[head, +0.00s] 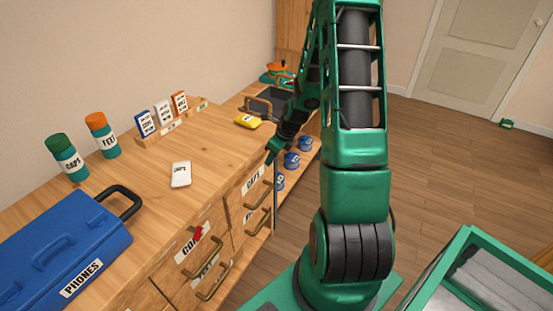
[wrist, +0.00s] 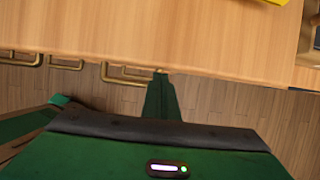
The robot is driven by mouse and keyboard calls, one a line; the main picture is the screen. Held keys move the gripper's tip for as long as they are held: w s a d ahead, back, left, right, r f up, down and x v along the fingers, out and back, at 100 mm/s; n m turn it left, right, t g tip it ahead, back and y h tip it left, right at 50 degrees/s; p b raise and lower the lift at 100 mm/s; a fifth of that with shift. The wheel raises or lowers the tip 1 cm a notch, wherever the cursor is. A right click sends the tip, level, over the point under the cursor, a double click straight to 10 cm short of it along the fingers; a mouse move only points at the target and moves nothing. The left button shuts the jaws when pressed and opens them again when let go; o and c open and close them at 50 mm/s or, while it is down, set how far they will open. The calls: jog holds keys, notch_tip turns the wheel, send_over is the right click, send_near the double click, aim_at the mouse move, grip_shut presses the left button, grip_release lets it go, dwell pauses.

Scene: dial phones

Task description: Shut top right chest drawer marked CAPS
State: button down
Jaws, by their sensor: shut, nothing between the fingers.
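The wooden chest (head: 215,150) stands on the left in the head view. Its top right drawer, with the CAPS label (head: 253,179) and a brass handle (head: 258,196), faces right. I see no open drawer inside, and I cannot tell whether a small gap remains at its front. My gripper (head: 271,155) is shut and empty, pointing down by the chest's edge just above and beside the CAPS drawer. In the wrist view its fingertips (wrist: 160,75) are at the chest top's edge, close to a brass handle (wrist: 128,74). I cannot tell whether they touch the chest.
A blue PHONES case (head: 65,245), two bottles (head: 103,135), a card rack (head: 165,122), a white phone (head: 181,174) and a yellow item (head: 247,121) are on top. Blue pots (head: 292,160) stand on a shelf behind my gripper.

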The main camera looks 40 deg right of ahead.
aim_at(261, 159)
jog(key=shift+w+a, duration=0.25)
jog(key=shift+w, duration=0.4)
jog(key=shift+w+a, duration=0.2)
jog(key=shift+w, duration=0.3)
jog(key=shift+w+a, duration=0.15)
jog(key=shift+w, duration=0.35)
jog(key=shift+w+a+r, duration=0.15)
jog(key=shift+w+r, duration=0.05)
jog(key=shift+w, duration=0.05)
jog(key=shift+s+d, duration=0.2)
jog(key=shift+s, duration=0.15)
jog(key=s+d+r, duration=0.2)
jog(key=s+r, duration=0.5)
jog(key=r, duration=0.1)
jog(key=shift+s+d+r, duration=0.35)
jog(key=shift+d, duration=0.05)
